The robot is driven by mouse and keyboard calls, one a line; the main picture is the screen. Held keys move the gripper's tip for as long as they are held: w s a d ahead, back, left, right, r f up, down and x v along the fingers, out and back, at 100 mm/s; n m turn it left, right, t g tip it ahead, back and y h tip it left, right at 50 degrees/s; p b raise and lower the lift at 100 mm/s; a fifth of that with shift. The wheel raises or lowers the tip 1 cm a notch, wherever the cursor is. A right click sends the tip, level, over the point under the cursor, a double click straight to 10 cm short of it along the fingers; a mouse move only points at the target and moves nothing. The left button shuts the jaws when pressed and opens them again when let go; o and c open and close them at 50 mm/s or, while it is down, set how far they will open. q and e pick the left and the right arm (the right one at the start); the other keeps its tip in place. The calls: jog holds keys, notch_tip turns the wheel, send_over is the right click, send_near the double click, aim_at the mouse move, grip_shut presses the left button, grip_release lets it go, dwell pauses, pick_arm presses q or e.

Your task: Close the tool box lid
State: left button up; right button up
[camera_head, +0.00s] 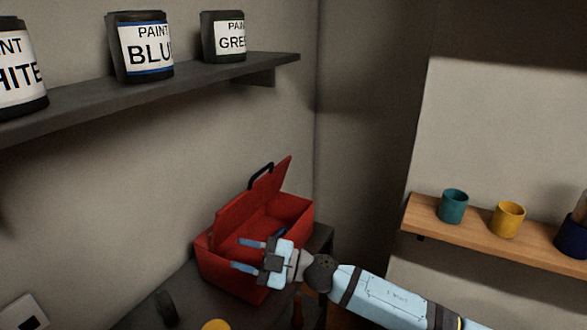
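The red tool box (290,207) stands on a dark surface in the corner. Its red lid (235,211) is raised and tilted up at the back left, with a black handle (261,175) at its top edge. The box is open, and part of a blue thing shows inside. My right gripper (240,254) comes in from the right, in front of the box, with its two light-blue fingers apart and nothing seen between them. Whether the fingers touch the box, I cannot tell. My gripper hides part of the box's front. My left gripper is not in view.
A dark wall shelf (190,82) with paint cans (145,47) is above left. A wooden shelf (470,235) with cups (453,206) is at the right. A dark object (166,307) and a yellow object (216,324) are on the surface before the box.

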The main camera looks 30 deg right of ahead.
jog(key=w+d+r+n+g+b, duration=0.1)
jog(key=w+r+n+g+b, duration=0.15)
jog(key=n+g, duration=0.2)
jog(key=t+h+b, duration=0.2)
jog(key=h+b, duration=0.1)
jog(key=h, duration=0.7)
send_near(265, 170)
jog(key=b+x, duration=0.1)
jog(key=x, duration=0.8)
jog(key=shift+w, duration=0.1)
jog(key=shift+x, duration=0.8)
jog(key=shift+a, duration=0.1)
